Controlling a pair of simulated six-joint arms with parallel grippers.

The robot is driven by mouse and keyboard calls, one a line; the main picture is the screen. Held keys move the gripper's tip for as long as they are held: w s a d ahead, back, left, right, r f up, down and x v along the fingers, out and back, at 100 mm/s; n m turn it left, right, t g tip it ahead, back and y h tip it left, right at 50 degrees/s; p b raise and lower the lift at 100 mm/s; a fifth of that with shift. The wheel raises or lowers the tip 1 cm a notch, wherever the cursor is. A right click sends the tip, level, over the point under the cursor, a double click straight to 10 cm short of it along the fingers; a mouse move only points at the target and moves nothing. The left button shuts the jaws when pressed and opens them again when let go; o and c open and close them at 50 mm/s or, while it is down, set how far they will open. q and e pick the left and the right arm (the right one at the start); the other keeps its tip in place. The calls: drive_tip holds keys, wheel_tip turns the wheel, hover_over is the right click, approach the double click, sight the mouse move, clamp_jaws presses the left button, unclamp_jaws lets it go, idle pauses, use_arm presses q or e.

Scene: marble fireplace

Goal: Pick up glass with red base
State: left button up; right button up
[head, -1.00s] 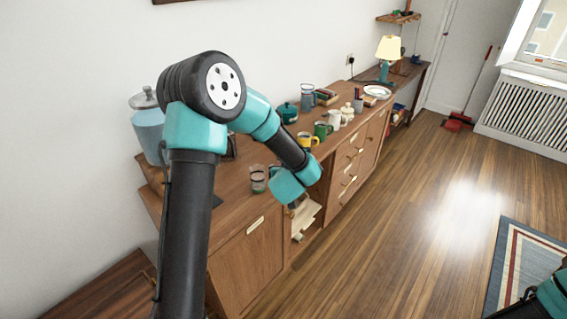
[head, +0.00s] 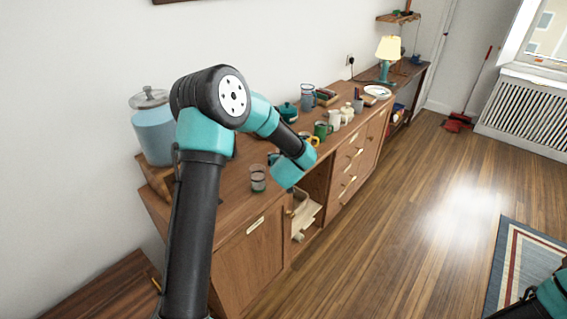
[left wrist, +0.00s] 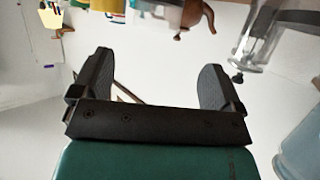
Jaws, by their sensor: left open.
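A clear glass tumbler (head: 258,178) stands upright on the near part of the wooden sideboard; its base looks dark and I cannot make out red on it. A taller bluish glass (head: 307,92) stands farther back by the wall, with its base colour too small to tell. My left gripper (left wrist: 152,82) is open, with nothing between its fingers in the left wrist view.
Mugs (head: 322,130), a teal pot (head: 288,112) and a lamp (head: 389,55) stand farther along the sideboard (head: 230,200). A large blue jar (head: 154,130) stands at its near left. The wall is close behind.

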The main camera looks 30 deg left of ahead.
use_arm(q)
drive_tip(key=x, duration=0.5)
drive_tip(key=shift+x, duration=2.55)
drive_tip(key=shift+w+d, duration=0.1)
drive_tip(key=shift+d, duration=0.05)
drive_tip(key=shift+c, duration=0.2)
drive_tip(key=c, duration=1.3)
drive_tip(key=shift+c, duration=0.2)
